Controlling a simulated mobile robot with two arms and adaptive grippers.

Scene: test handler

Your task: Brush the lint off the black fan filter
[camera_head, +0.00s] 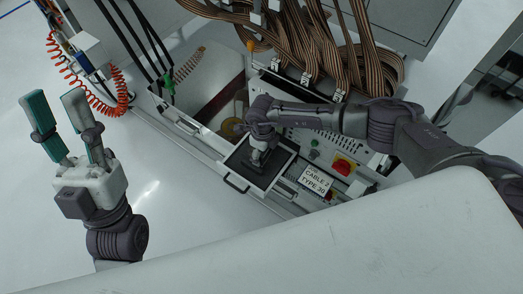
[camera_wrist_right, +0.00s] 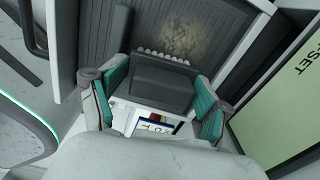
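The black fan filter (camera_head: 240,178) lies in a light-framed tray with a dark handle, in the middle of the head view. In the right wrist view, the filter (camera_wrist_right: 190,18) shows a pale, dusty lint patch (camera_wrist_right: 195,38). My right gripper (camera_head: 259,157) is over the filter, pointing down. In its wrist view, the gripper (camera_wrist_right: 155,98) is shut on a dark grey brush (camera_wrist_right: 158,82) with a row of pale bristles. The bristles are at the near side of the lint; contact is unclear. My left gripper (camera_head: 56,112) is open and empty, far left of the filter.
A panel with a red and yellow switch (camera_head: 343,165) and a label plate (camera_head: 314,180) is right of the tray. Ribbon cables (camera_head: 315,45) hang behind. A red coiled hose (camera_head: 118,85) is at the upper left. Bare floor surrounds my left gripper.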

